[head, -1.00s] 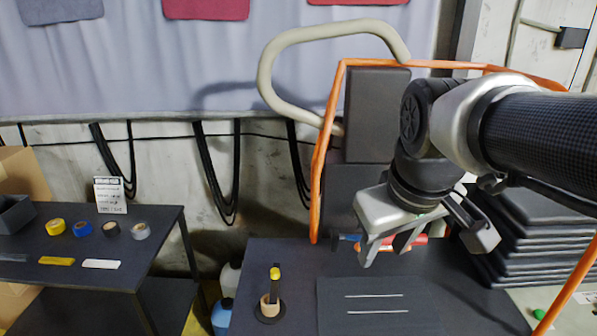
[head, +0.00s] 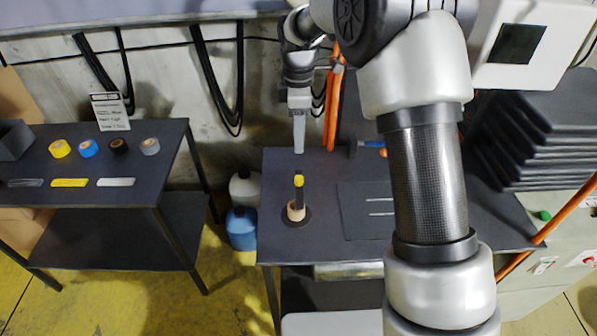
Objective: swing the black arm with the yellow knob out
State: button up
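The black arm (head: 299,196) with its yellow knob (head: 299,181) stands upright in a tan holder (head: 296,211) on a round black base. It is near the left front of the dark workbench (head: 335,250). My gripper (head: 299,148) points down above the bench, behind and above the knob in the picture and apart from it. I see its fingers edge-on as one narrow grey strip, so the gap between them is hidden. Nothing shows in the gripper.
A dark mat (head: 365,225) with two thin light rods lies right of the base. A side table (head: 150,175) with tape rolls and a sign stands at the left. A blue jug (head: 241,228) stands between the tables. Black panels (head: 540,150) are stacked at the right.

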aim_at(298, 177)
notch_tip(298, 177, down, 14)
jog(key=shift+f+p, duration=0.25)
jog(key=shift+p, duration=0.1)
grip_shut()
